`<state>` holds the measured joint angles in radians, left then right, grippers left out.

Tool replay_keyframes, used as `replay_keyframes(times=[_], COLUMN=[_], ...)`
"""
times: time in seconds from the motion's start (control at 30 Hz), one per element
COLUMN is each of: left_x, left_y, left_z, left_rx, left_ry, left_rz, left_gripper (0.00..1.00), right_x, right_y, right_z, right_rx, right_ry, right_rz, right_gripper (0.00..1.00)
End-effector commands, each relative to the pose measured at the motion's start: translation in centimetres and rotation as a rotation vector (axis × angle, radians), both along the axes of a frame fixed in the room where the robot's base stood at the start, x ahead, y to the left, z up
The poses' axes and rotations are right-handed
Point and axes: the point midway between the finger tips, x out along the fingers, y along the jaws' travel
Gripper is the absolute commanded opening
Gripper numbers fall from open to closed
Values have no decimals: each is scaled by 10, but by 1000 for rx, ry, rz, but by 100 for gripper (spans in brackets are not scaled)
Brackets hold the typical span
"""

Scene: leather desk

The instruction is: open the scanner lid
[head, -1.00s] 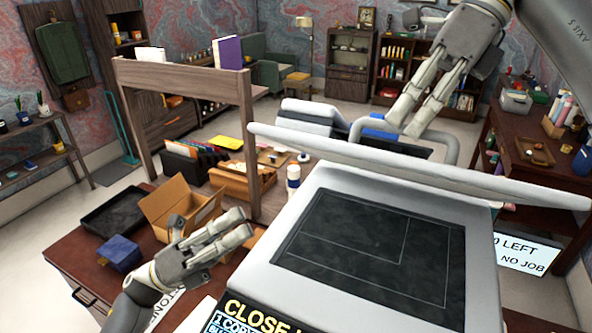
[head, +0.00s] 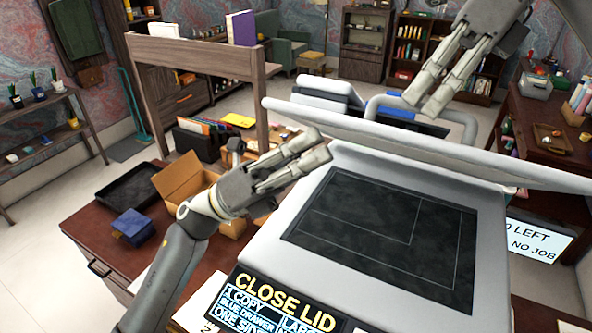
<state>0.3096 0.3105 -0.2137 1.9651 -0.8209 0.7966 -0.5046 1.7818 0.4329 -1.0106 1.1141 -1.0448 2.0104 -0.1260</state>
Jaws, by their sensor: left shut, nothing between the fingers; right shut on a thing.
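The scanner is a pale grey machine with a dark glass bed (head: 380,230). Its lid (head: 430,145) is raised clear of the glass and seen nearly edge-on. A grey loop handle (head: 468,128) shows behind the lid. My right gripper (head: 425,98) comes from the top right and is shut on the handle's top bar; the exact contact is partly hidden. My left gripper (head: 322,145) is shut and empty, left of the lid and above the scanner's back left corner. A panel at the scanner's front (head: 285,305) reads "CLOSE LID".
An open cardboard box (head: 185,180), a blue box (head: 132,228) and a black tray (head: 125,185) stand on the desk to the left. A wooden shelf frame (head: 200,52) rises behind them. A screen (head: 538,240) is at the right.

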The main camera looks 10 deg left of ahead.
Motion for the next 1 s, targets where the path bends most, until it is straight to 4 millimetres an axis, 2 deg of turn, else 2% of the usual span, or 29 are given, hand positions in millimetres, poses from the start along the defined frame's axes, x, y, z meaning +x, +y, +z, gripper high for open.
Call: replay_keyframes(times=[0.47,0.73,1.0], left_x=[3,14,16], left_y=[-1,-4,-3], left_z=[4,25,27], left_rx=[-1,-3,-7], left_ry=[1,-2,1], left_rz=[0,2,5], left_gripper=[0,0,0], right_x=[3,2,0], right_y=[-1,-1,1], right_z=[-4,-5,-6], right_rx=[-6,-8,-13], right_ry=[1,4,6], right_rz=[-8,-5,4], right_gripper=[0,0,0])
